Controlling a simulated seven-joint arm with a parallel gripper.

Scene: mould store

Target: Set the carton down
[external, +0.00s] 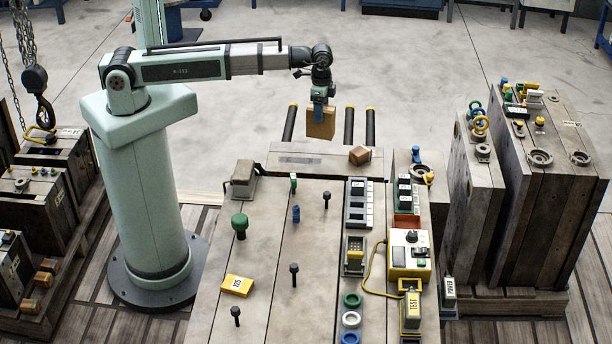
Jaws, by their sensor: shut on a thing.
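A brown carton (321,124) hangs upright below my gripper (318,103) in the external view. My gripper points down and is shut on the carton's upper part; the fingertips are small and partly hidden. The carton is over the area of dark bars just beyond the far end of the wooden bench (262,262). It looks raised, but the gap beneath it is hard to judge from this angle.
A smaller brown block (359,155) lies at the bench's far edge. Dark bars with yellow ends (348,126) extend beyond it. A control box with a yellow cable (410,252) and several knobs and pegs stand on the bench. Tall wooden moulds (550,170) stand right.

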